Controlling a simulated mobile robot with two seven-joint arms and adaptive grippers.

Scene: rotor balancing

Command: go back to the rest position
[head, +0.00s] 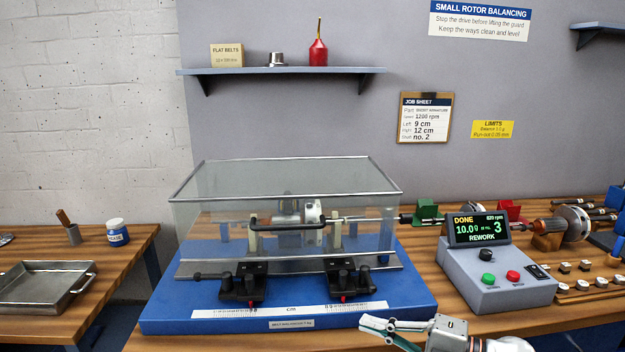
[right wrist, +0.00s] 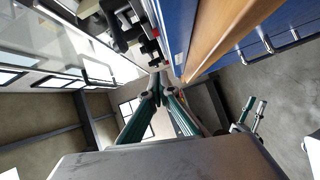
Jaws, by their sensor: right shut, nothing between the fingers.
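My right gripper (head: 376,325) is at the bottom of the head view, in front of the blue base of the balancing machine (head: 180,313). Its teal fingers are together and empty; they also meet in the right wrist view (right wrist: 158,92). A small gripper with green-padded fingers, apparently my left one (right wrist: 250,114), shows at the right of the right wrist view, over the floor. It is too small to tell open from shut. The left gripper is not in the head view.
The clear guard (head: 290,180) is down over the rotor (head: 300,210). The control box (head: 500,288) reads "DONE" and "REWORK", close to the right gripper. A metal tray (head: 45,288) lies on the left bench. Wooden bench edges run along the front.

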